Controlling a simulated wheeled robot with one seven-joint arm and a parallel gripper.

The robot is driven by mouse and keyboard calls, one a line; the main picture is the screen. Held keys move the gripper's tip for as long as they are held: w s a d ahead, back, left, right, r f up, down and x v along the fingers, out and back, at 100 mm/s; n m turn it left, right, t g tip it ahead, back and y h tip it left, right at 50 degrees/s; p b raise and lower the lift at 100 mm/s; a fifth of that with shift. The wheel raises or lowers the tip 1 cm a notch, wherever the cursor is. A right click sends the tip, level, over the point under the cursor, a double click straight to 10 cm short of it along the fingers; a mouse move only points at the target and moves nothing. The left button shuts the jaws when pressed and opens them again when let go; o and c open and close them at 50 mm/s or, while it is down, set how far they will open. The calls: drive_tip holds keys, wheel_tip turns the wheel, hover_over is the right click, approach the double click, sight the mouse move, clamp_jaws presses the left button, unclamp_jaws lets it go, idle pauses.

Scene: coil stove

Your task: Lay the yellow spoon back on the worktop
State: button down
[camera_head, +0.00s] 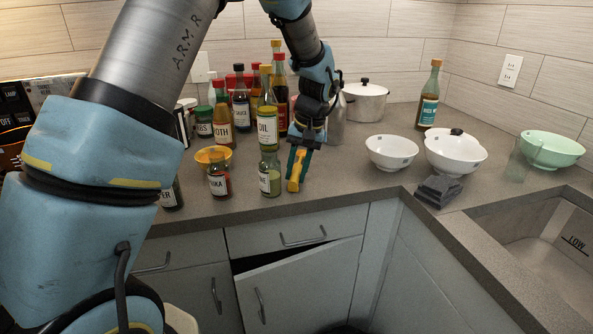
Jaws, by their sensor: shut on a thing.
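The yellow spoon (295,172) shows as a short yellow piece between the fingers of my gripper (298,168). My gripper points down, shut on the spoon, over the front part of the grey worktop (345,186). It is just right of the small green-labelled jars. Most of the spoon is hidden by the fingers. I cannot tell whether its lower end touches the worktop.
Stacked jars (268,160) stand close on the left, with a yellow bowl (213,156) and several bottles behind. White bowls (391,151) and a dark block (438,191) stand to the right, before the sink (550,245). A cupboard door (302,290) hangs ajar below.

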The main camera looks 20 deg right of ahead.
drive_tip(key=shift+f, duration=0.15)
drive_tip(key=c, duration=0.6)
unclamp_jaws()
drive_tip(key=shift+c, duration=0.2)
drive_tip(key=b+v, duration=0.2)
drive_tip(key=v, duration=1)
